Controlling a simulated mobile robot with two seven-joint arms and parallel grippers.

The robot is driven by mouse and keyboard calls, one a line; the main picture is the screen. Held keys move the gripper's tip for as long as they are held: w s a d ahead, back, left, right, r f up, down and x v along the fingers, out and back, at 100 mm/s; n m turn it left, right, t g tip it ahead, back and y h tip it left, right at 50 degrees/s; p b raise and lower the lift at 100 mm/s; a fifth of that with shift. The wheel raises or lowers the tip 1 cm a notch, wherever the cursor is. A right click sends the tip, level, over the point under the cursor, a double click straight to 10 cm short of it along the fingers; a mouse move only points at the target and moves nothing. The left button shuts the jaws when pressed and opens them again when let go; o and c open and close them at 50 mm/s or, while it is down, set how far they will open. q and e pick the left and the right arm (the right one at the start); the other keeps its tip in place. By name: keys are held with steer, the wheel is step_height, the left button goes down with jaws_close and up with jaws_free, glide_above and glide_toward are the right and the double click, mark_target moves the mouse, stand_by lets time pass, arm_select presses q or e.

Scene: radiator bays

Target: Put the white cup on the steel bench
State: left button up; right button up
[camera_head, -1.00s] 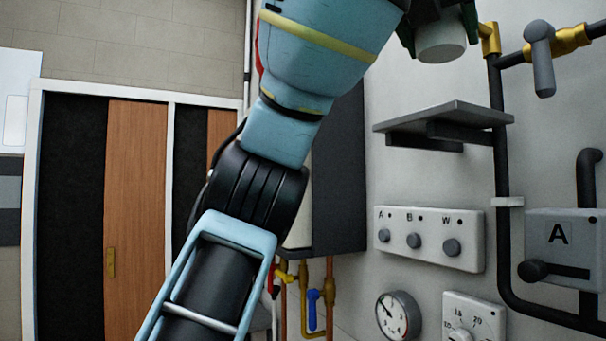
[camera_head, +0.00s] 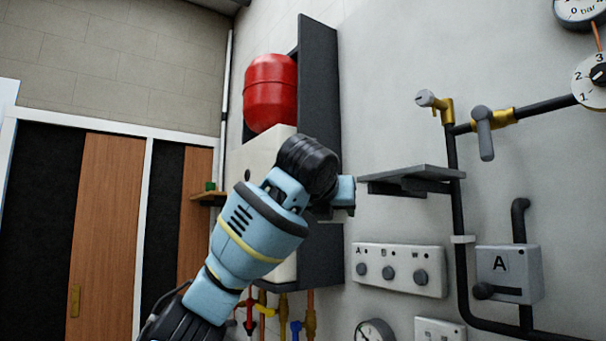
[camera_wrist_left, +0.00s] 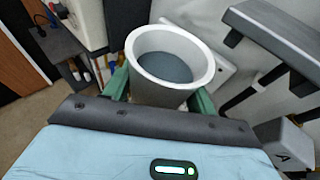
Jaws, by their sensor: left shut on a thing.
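The white cup (camera_wrist_left: 160,92) is in the left wrist view, its open top facing the camera and its inside grey. My left gripper (camera_wrist_left: 160,97) is shut on it, with green fingers at both sides of the cup. In the head view the hand of my left gripper (camera_head: 343,195) is left of a grey wall shelf; the cup and fingers are hidden there. I cannot tell any bench for sure in these views. My right gripper is not in view.
The grey wall shelf (camera_head: 410,174) has an empty-looking top; it also shows in the left wrist view (camera_wrist_left: 275,30). Around it are dark pipes (camera_head: 455,200), a switch panel (camera_head: 400,269) and box A (camera_head: 508,272). A red tank (camera_head: 270,92) is above my arm.

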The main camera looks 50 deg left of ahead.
arm_select(q)
steer(key=w+d+f+h, duration=0.1)
steer(key=w+f, duration=0.2)
steer(key=f, duration=0.4)
steer(key=w+d+f+m, duration=0.1)
steer(key=w+d+f, duration=0.1)
steer(key=w+f, duration=0.35)
steer(key=w+d+f+h, duration=0.1)
steer(key=w+f, duration=0.1)
steer(key=f, duration=0.6)
steer(key=s+d+f+m+t+h, duration=0.1)
steer(key=d+f, duration=0.1)
steer(key=f, duration=0.8)
steer(key=d+f+m+t, duration=0.1)
steer(key=d+f, duration=0.1)
steer(key=f, duration=0.8)
steer(key=s+d+f+m+h, duration=0.25)
steer(key=s+d+f, duration=0.45)
steer(key=d+f, duration=0.45)
steer(key=s+d+f+h, duration=0.1)
steer(key=s+d+f, duration=0.3)
steer(key=s, duration=0.2)
steer(key=s+d+f+m+h, duration=0.1)
steer(key=s+d+f, duration=0.2)
steer(key=s, duration=0.4)
steer(key=shift+s+d+f+h, duration=0.25)
steer(key=shift+d+f+h, duration=0.1)
steer(key=shift+d, duration=0.1)
steer(key=shift+a, duration=0.1)
